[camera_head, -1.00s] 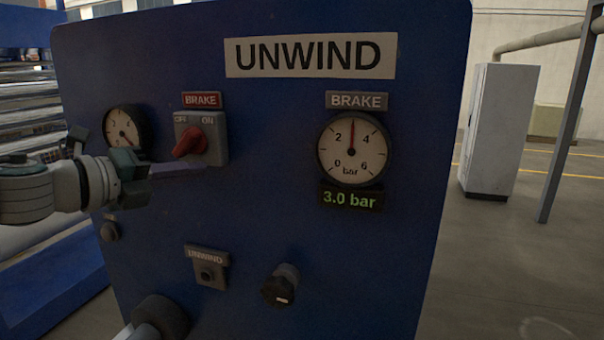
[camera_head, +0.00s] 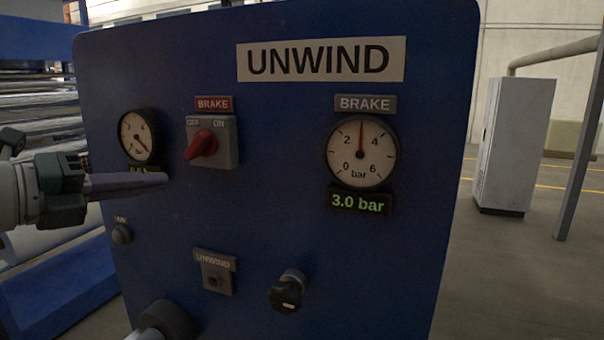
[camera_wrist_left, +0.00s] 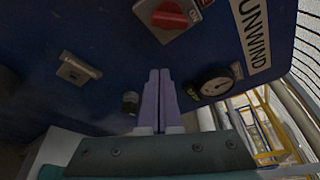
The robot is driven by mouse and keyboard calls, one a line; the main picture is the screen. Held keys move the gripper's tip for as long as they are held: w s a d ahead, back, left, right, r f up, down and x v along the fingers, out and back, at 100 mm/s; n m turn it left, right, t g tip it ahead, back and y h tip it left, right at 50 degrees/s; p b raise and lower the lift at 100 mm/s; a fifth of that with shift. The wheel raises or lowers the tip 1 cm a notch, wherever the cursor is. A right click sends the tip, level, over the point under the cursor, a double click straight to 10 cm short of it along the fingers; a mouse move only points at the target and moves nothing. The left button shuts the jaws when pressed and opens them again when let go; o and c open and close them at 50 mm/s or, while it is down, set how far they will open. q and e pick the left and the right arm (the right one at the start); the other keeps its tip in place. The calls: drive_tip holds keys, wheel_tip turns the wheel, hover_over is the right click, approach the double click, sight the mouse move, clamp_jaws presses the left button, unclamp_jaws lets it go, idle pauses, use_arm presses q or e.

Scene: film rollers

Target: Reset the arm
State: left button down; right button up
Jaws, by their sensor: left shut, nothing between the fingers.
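My left gripper (camera_head: 163,180) comes in from the left in the head view, in front of the left part of the blue unwind panel (camera_head: 250,215). Its purple fingers are shut together with nothing between them. They point right, below the small gauge (camera_head: 137,136) and the red brake switch (camera_head: 202,144), apart from the switch. In the left wrist view the shut fingers (camera_wrist_left: 160,75) point up the panel, with the red switch (camera_wrist_left: 170,15) beyond the tips and the small gauge (camera_wrist_left: 215,82) to the right. My right gripper is not in view.
The panel also carries a brake gauge (camera_head: 361,153) over a 3.0 bar display (camera_head: 358,203), a black knob (camera_head: 288,292) and an unwind button (camera_head: 215,281). A white cabinet (camera_head: 515,145) stands on open floor at the right. Rollers (camera_head: 40,130) are at the left.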

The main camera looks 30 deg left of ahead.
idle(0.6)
use_arm(q)
drive_tip(key=s+d+f+n+g+p, duration=0.2)
drive_tip(key=s+d+n+g+p, duration=0.3)
drive_tip(key=d+n, duration=0.6)
drive_tip(key=s+d+f+n+g+p, duration=0.3)
drive_tip(key=s+d+n+g+p, duration=0.3)
drive_tip(key=s+d+n, duration=0.4)
drive_tip(key=d+n+g, duration=0.1)
drive_tip(key=d, duration=0.1)
drive_tip(key=shift+s+d+n+y, duration=0.3)
drive_tip(key=shift+n, duration=0.1)
